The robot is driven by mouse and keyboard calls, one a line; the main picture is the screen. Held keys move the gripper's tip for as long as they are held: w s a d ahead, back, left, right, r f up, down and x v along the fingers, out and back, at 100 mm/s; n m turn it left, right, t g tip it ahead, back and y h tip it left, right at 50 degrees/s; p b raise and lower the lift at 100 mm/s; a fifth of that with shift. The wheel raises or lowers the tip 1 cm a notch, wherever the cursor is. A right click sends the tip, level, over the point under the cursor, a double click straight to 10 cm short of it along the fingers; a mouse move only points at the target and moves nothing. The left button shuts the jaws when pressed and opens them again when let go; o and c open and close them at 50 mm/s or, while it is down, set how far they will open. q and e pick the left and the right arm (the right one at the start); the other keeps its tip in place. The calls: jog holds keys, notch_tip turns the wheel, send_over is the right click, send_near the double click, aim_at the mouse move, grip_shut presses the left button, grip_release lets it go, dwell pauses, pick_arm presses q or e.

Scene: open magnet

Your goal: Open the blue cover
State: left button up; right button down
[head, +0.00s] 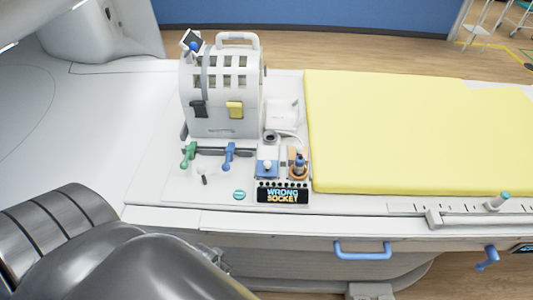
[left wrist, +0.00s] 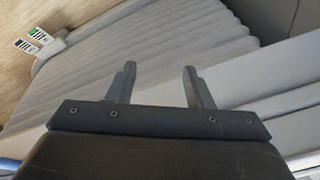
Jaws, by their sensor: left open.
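A small blue piece with a white knob (head: 267,167) sits on the white panel in the head view, at the front right of the white coil-shaped device (head: 222,90). It may be the blue cover; it looks closed, but it is too small to be sure. My left gripper (left wrist: 160,85) shows in the left wrist view, with its two dark fingers apart and nothing between them. It is away from the blue piece, which is not in that view. My left arm fills the lower left of the head view. My right gripper is in neither view.
A blue lever (head: 229,155) and a green lever (head: 188,155) stand left of the blue piece. A brown holder (head: 298,163) is on its right. A "WRONG SOCKET" sign (head: 282,194) is in front. A yellow pad (head: 410,130) lies right. A blue handle (head: 362,251) is below.

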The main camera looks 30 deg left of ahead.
pick_arm(q)
jog(key=w+d+r+p, duration=0.1)
jog(key=w+r+p, duration=0.1)
jog(key=r, duration=0.8)
jog(key=w+d+r+p, duration=0.1)
jog(key=r+p, duration=0.1)
jog(key=r, duration=0.9)
jog(key=w+a+r+n+g+h, duration=0.1)
jog(key=w+r, duration=0.1)
jog(key=w, duration=0.5)
jog(key=w+a+r+h, duration=0.1)
jog(key=w+a+r, duration=0.15)
jog(key=w, duration=0.55)
jog(key=w+a+r+n+g+h, duration=0.1)
jog(key=w+a+r+n+h, duration=0.15)
jog(key=w+r, duration=0.85)
jog(key=b, duration=1)
send_over(267, 161)
jog(key=a, duration=0.1)
jog(key=shift+y, duration=0.45)
jog(key=f, duration=1.1)
jog(key=shift+s+f, duration=0.3)
jog(key=f, duration=0.3)
jog(key=shift+w+d+f, duration=0.15)
jog(key=shift+d+f, duration=0.1)
jog(key=shift+d, duration=0.05)
jog(key=shift+d+f+p, duration=0.1)
jog(key=shift+f+p, duration=0.2)
jog(key=shift+f, duration=0.4)
jog(key=shift+c, duration=0.5)
